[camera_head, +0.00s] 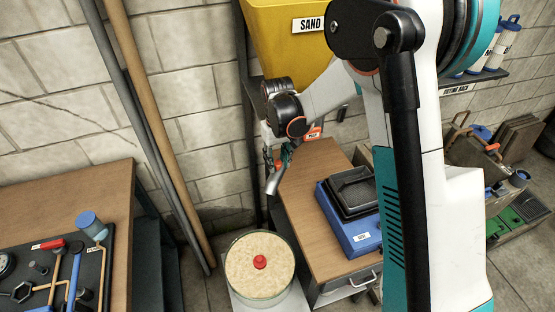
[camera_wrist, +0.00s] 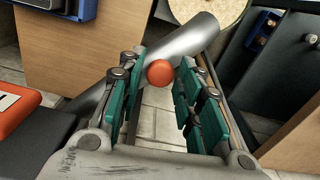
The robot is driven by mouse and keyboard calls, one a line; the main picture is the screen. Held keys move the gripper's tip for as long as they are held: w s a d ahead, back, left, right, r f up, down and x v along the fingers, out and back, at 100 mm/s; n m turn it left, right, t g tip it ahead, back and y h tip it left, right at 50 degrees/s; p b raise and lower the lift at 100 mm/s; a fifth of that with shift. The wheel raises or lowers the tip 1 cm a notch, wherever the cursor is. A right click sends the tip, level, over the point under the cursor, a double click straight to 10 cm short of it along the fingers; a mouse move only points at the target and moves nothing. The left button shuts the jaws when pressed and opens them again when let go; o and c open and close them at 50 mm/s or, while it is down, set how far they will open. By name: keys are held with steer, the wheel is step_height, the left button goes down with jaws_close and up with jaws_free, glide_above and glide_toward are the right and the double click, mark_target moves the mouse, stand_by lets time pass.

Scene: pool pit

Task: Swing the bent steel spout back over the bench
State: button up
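The bent steel spout (camera_head: 272,183) hangs below the yellow sand hopper (camera_head: 288,42), just off the left edge of the wooden bench (camera_head: 302,168). In the wrist view the spout (camera_wrist: 188,40) runs diagonally across, beyond my fingers, its free end towards the upper right. A round orange knob (camera_wrist: 159,72) on it shows between my fingertips. My gripper (camera_wrist: 162,78) is open around the knob, with gaps visible on both sides. In the head view my gripper (camera_head: 278,158) is small and partly mixed with the spout; contact cannot be told.
A blue scale (camera_head: 352,236) with a black pan sits on the bench. A round sand-filled container (camera_head: 245,262) with a red knob stands left of it. An orange pull tag (camera_head: 313,134) is near my wrist. Poles (camera_head: 162,125) lean on the wall. A tool bench (camera_head: 95,185) stands left.

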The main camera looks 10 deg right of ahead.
jaws_close()
steer(key=shift+s+d+f+n+b, duration=0.1)
steer(key=shift+s+d+n+b, duration=0.25)
steer(key=shift+d+n, duration=0.4)
steer(key=s+d+n+b, duration=0.1)
steer(key=d+n+b, duration=0.1)
steer(key=d+n, duration=0.4)
steer(key=shift+d+n, duration=0.35)
steer(key=shift+d, duration=2.3)
steer(key=shift+s, duration=0.1)
steer(key=o, duration=0.6)
jaws_free()
